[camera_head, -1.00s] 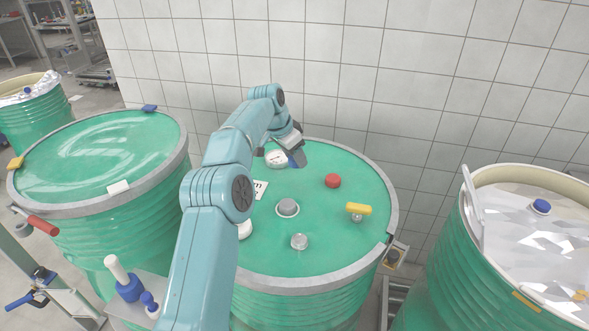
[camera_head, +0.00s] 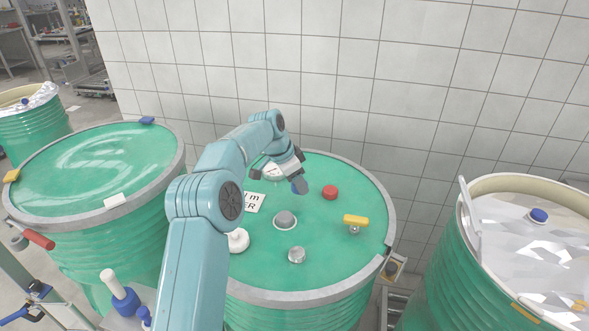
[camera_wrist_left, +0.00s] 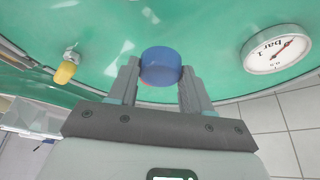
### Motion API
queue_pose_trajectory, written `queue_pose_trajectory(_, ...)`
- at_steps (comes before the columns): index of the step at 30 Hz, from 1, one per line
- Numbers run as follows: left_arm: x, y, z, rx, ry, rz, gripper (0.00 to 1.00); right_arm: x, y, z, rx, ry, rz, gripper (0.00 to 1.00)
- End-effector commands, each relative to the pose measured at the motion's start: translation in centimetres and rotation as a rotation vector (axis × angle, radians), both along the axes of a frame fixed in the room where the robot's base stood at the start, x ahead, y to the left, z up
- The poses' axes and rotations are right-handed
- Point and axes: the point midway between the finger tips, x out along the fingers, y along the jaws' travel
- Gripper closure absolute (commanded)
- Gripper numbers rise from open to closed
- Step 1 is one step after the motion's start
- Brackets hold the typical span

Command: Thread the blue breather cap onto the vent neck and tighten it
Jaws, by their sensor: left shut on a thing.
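My left gripper (camera_head: 297,185) is shut on the blue breather cap (camera_head: 299,187), above the green drum lid (camera_head: 335,240). In the left wrist view the cap (camera_wrist_left: 160,64) sits between the two fingers (camera_wrist_left: 160,84), with a thin reddish edge at its lower rim. The lid carries a grey fitting in a pale ring (camera_head: 285,219), a metal fitting (camera_head: 297,254), a red cap (camera_head: 330,192) and a white fitting (camera_head: 238,240). I cannot tell which is the vent neck. The held cap appears apart from these fittings. My right gripper is not in view.
A pressure gauge (camera_head: 272,171) and a yellow-handled valve (camera_head: 355,220) stand up from the lid. The tiled wall (camera_head: 380,80) is close behind. Another closed drum (camera_head: 90,165) stands left and an open, foil-lined drum (camera_head: 515,245) right.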

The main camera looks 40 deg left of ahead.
Motion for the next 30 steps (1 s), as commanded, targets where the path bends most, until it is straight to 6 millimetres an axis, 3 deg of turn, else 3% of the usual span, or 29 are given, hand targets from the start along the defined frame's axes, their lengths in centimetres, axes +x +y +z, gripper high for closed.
queue_pose_trajectory(8, -6.2, -6.4, -1.7, 0.003, -0.004, -0.203, 0.79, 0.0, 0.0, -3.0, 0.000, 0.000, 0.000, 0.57)
queue_pose_trajectory(12, -10.4, -9.7, -1.7, 0.004, -0.006, -0.270, 0.79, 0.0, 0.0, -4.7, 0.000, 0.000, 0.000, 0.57)
queue_pose_trajectory(16, -13.3, -11.6, -1.1, 0.005, -0.006, -0.291, 0.79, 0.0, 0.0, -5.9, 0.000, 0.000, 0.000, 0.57)
queue_pose_trajectory(21, -14.2, -11.9, 1.0, 0.004, -0.005, -0.291, 0.79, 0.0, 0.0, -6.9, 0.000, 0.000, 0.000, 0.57)
queue_pose_trajectory(30, -14.2, -12.0, 1.2, 0.002, 0.000, -0.293, 0.79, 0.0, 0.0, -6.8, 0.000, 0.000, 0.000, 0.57)
